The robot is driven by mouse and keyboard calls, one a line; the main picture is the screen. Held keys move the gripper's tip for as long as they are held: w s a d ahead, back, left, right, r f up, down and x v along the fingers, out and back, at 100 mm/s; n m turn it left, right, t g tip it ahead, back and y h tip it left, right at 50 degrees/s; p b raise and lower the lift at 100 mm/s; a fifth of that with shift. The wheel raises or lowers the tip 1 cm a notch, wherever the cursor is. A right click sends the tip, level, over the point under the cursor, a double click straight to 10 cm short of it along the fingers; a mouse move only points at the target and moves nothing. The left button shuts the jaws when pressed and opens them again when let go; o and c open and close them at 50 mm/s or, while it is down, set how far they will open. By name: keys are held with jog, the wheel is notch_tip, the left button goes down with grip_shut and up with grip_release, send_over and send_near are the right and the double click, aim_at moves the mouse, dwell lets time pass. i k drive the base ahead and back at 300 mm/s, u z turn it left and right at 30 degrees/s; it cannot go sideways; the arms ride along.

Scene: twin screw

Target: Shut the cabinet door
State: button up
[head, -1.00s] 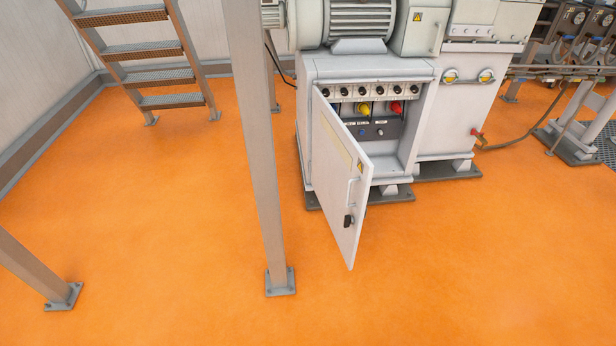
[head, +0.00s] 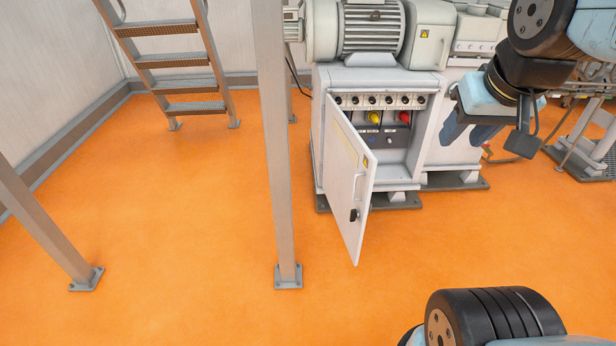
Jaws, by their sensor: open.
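The cabinet door (head: 345,175) is a pale grey panel that stands ajar, swung out toward me from its hinge on the left side of the cabinet (head: 435,120). It has a bar handle and a black latch (head: 354,214) near its free edge. Through the opening I see a row of black knobs, a yellow and a red connector and a dark panel. My gripper (head: 464,138) hangs at the upper right, in front of the cabinet's right part in the picture. Its blue fingers are apart and empty, and it shows clear of the door.
A grey post (head: 279,150) stands left of the door. A metal ladder (head: 175,65) is at the back left, and another post (head: 45,235) is at the far left. A motor (head: 370,30) sits on top of the cabinet. The orange floor (head: 340,300) before the door is clear.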

aim_at(349, 167)
jog(key=u, duration=0.2)
jog(key=i, duration=1)
jog(key=z, duration=0.7)
jog(key=k, duration=0.3)
jog(key=u, duration=0.1)
